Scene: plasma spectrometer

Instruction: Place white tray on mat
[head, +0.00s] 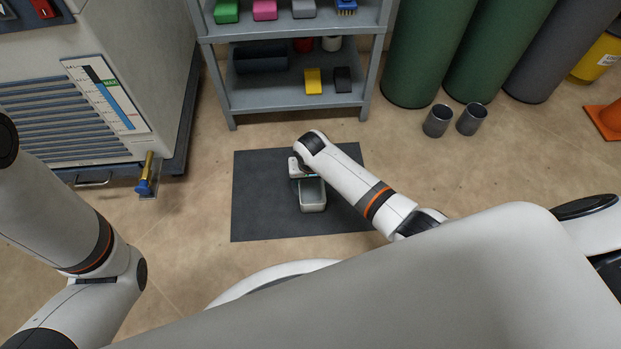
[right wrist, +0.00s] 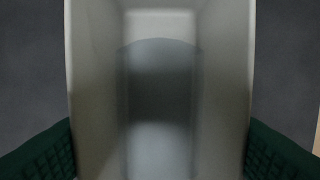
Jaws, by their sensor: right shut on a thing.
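The white tray (head: 313,196) is over the dark grey mat (head: 265,205) on the floor in the head view. I cannot tell whether it touches the mat. My right gripper (head: 304,174) is at the tray's far end, shut on it. In the right wrist view the tray (right wrist: 160,100) fills the middle, with the green finger pads (right wrist: 160,150) on both of its sides and dark mat (right wrist: 30,70) beyond. The tray looks empty. My left arm comes in at the left of the head view, but its gripper is out of view.
A grey shelf rack (head: 290,95) with coloured blocks stands behind the mat. A large cabinet (head: 90,90) with a brass valve (head: 147,175) is at left. Green cylinders (head: 430,50) and two metal cups (head: 437,121) are at right. Bare floor surrounds the mat.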

